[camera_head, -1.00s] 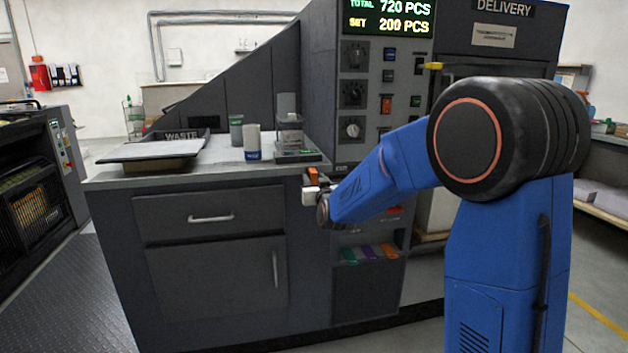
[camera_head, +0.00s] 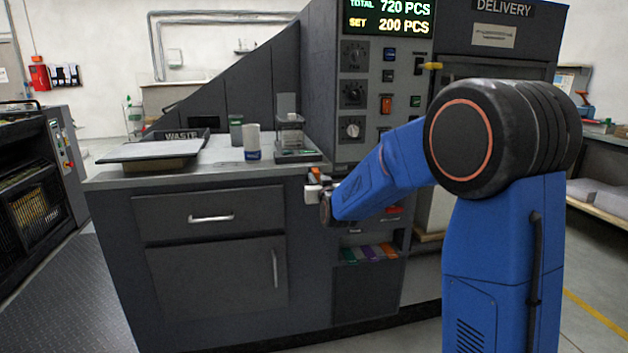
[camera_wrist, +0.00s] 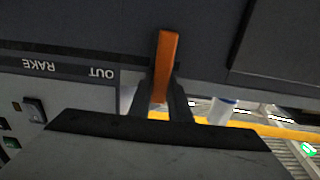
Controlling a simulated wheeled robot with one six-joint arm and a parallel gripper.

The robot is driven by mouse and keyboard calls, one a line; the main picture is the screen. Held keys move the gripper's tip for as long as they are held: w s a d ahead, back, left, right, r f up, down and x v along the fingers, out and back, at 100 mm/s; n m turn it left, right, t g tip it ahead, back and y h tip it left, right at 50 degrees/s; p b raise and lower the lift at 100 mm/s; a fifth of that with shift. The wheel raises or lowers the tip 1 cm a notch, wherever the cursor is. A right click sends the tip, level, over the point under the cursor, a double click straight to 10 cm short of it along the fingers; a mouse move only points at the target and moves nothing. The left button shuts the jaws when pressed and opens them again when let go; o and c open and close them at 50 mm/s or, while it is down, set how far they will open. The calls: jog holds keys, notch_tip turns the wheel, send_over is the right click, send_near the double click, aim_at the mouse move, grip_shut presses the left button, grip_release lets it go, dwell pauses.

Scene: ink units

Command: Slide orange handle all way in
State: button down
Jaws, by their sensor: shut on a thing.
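The orange handle (camera_wrist: 165,65) is a slim upright bar at the top middle of the wrist view, in front of a dark machine panel. My gripper (camera_wrist: 164,100) has its two dark fingers closed on the handle's sides near its lower end in that view. In the head view my gripper (camera_head: 318,190) is at the right front corner of the counter cabinet. A small orange bit of the handle (camera_head: 315,176) shows just above it. How far the handle is in cannot be told, as its base is hidden.
A panel strip (camera_wrist: 60,68) with upside-down labels OUT and RAKE lies beside the handle. The counter (camera_head: 210,165) carries a waste tray (camera_head: 150,151), two cups and a small clear stand (camera_head: 290,140). A shelf with coloured items (camera_head: 368,253) is below my wrist.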

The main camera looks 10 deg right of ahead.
jog(key=d, duration=3.9)
jog(key=shift+d, duration=0.2)
jog(key=c, duration=1.6)
grip_release()
jog(key=shift+d, duration=0.2)
jog(key=shift+c, duration=0.2)
jog(key=shift+a, duration=0.1)
jog(key=s, duration=1.7)
jog(key=shift+s, duration=0.2)
